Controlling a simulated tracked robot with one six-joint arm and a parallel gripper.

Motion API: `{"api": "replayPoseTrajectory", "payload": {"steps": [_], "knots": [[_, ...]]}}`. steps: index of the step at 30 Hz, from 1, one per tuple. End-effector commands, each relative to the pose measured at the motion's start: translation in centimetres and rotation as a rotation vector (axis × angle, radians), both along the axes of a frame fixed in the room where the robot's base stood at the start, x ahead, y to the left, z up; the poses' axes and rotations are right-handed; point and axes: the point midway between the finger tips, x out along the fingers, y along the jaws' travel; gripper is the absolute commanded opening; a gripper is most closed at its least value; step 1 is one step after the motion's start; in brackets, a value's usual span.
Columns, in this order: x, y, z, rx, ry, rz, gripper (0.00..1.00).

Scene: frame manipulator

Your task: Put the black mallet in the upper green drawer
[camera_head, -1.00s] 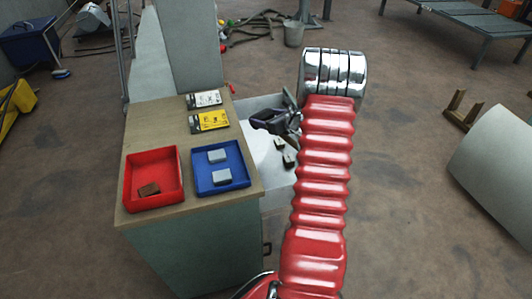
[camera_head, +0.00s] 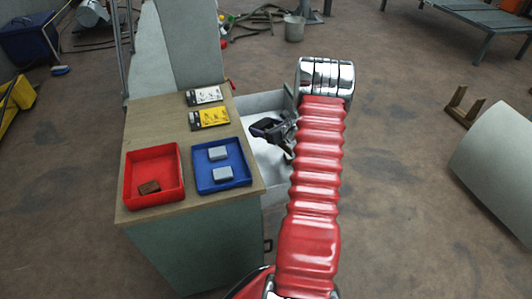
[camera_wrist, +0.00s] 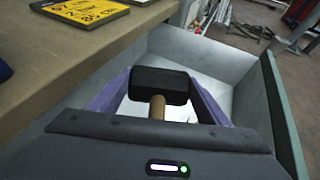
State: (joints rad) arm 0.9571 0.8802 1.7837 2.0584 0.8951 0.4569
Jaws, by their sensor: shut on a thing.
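The black mallet (camera_wrist: 160,84) shows in the wrist view, its dark head between the purple fingers and its wooden handle running back toward my wrist. My gripper (camera_head: 268,128) is shut on it; in the head view the mallet is hard to tell from the dark fingers. The green drawer (camera_wrist: 284,112) stands pulled out, with pale inner walls and a green front. It also shows in the head view (camera_head: 272,172), partly hidden by my arm. My gripper and the mallet are over the open drawer. The gap to its floor is unclear.
The cabinet's wooden top (camera_head: 150,120) lies left of the drawer, its edge close to my gripper. On it are a red tray (camera_head: 153,203), a blue tray (camera_head: 242,183) with grey blocks, and a yellow card (camera_head: 208,118).

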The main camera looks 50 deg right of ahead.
Motion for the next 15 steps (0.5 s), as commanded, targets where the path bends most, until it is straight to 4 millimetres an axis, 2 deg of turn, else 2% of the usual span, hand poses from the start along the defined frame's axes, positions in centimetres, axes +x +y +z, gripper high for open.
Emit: {"api": "replayPoseTrajectory", "payload": {"steps": [8, 11, 15], "knots": [[0.0, -0.1, 0.1, -0.002, -0.002, -0.001, 0.35], [0.0, -0.1, -0.5, 0.000, -0.001, 0.000, 0.35], [0.0, -0.1, -2.3, 0.000, 0.000, 0.000, 0.35]]}}
